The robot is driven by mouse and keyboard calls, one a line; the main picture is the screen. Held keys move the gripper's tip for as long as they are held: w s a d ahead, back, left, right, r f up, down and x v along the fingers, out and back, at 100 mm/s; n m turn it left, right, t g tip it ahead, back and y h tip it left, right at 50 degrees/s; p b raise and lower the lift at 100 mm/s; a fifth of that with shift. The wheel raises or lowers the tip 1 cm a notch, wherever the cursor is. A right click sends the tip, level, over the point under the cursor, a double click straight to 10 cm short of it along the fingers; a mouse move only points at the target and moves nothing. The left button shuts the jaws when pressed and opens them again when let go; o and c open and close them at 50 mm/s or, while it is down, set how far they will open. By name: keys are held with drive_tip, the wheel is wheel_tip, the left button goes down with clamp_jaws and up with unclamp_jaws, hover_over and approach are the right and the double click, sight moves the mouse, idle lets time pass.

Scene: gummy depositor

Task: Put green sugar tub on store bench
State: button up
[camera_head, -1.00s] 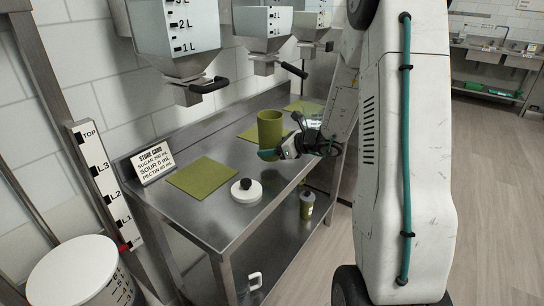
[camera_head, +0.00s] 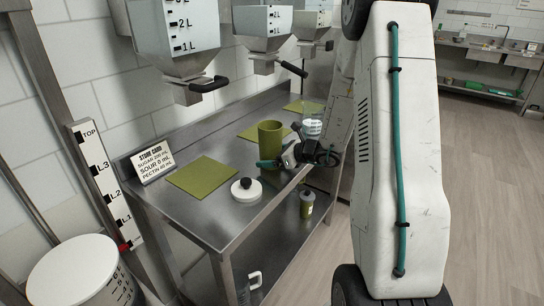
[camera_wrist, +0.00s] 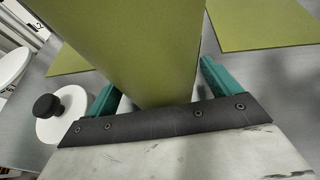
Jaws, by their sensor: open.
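The green sugar tub (camera_head: 270,146) stands upright on the steel store bench (camera_head: 236,210), near its front edge. In the wrist view the tub (camera_wrist: 135,45) fills the space ahead of my gripper (camera_wrist: 155,85), whose teal fingers are apart, one on each side of the tub's lower part. In the head view my gripper (camera_head: 280,163) is low at the tub's front side. I cannot tell whether the fingers touch it.
Green mats (camera_head: 202,177) lie on the bench. A white lid with a black knob (camera_head: 246,191) lies left of my gripper. A store card (camera_head: 153,162) stands at the left end. Hoppers with handles (camera_head: 265,47) hang above. A bottle (camera_head: 307,204) is on the lower shelf.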

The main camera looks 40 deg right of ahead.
drive_tip(key=shift+r, duration=0.15)
drive_tip(key=v, duration=1.1)
drive_tip(key=s+a+r+n+g+y, duration=0.1)
drive_tip(key=s+a+r+n+g, duration=0.2)
drive_tip(key=a+n, duration=0.35)
drive_tip(key=s+a+r+n+g+y, duration=0.1)
drive_tip(key=s+a+r+n+g, duration=0.3)
drive_tip(key=a, duration=0.4)
drive_tip(key=s+a+r+n+g+y, duration=0.1)
drive_tip(key=s+a+r+n+g, duration=0.15)
drive_tip(key=a+n, duration=0.45)
drive_tip(key=s+a+r+n+h, duration=0.1)
drive_tip(key=s+r+n+h, duration=0.1)
drive_tip(key=s+n+h, duration=0.2)
drive_tip(key=s+a+r+n+g+h, duration=0.1)
drive_tip(key=s+n+h, duration=0.3)
drive_tip(key=s+n, duration=0.5)
drive_tip(key=s+r, duration=0.1)
drive_tip(key=s, duration=0.2)
drive_tip(key=shift+h, duration=0.3)
